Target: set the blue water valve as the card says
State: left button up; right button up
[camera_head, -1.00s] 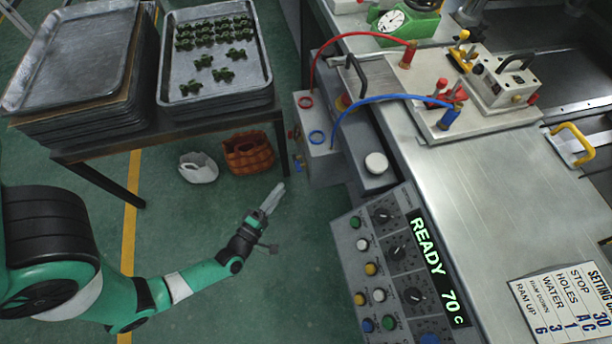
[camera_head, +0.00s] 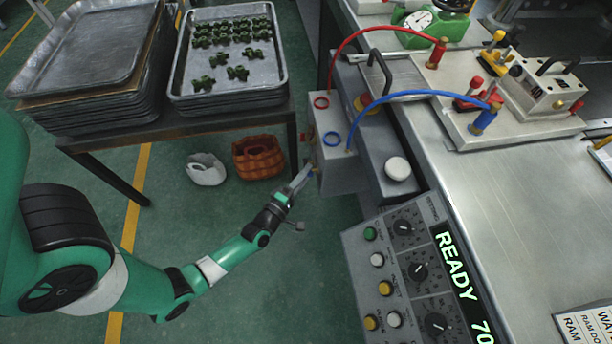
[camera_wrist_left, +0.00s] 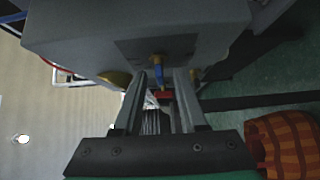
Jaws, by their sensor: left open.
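A grey box (camera_head: 337,150) with a red ring and a blue ring on top hangs at the left side of the machine. In the left wrist view, a brass stem with a blue handle (camera_wrist_left: 159,72) sticks out of the box face, with a little red beside its lower end. My left gripper (camera_head: 304,172) is at the box's left side, open. In the wrist view its fingers (camera_wrist_left: 166,80) stand either side of the blue handle; I cannot tell whether they touch it. The setting card (camera_head: 588,326) is cut off at the lower right. My right gripper is not in view.
A console (camera_head: 400,265) with knobs, coloured buttons and a display reading "READY 70" stands right of my left arm. A red hose and a blue hose (camera_head: 405,97) arch over the bench. A wicker basket (camera_head: 258,157) and a white container (camera_head: 206,169) stand on the floor.

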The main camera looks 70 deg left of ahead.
pick_arm(q)
jog(key=shift+w+a, duration=0.1)
jog(key=shift+w, duration=0.1)
grip_shut()
dwell(0.5)
jog(key=shift+f+m+t+y, duration=0.15)
jog(key=shift+m+t+y, duration=0.05)
jog(key=shift+m+t, duration=0.95)
jog(key=shift+f+m+t+y, duration=0.1)
jog(key=shift+m+t+y, duration=0.1)
jog(key=shift+m+t, duration=0.95)
jog(key=shift+m, duration=0.3)
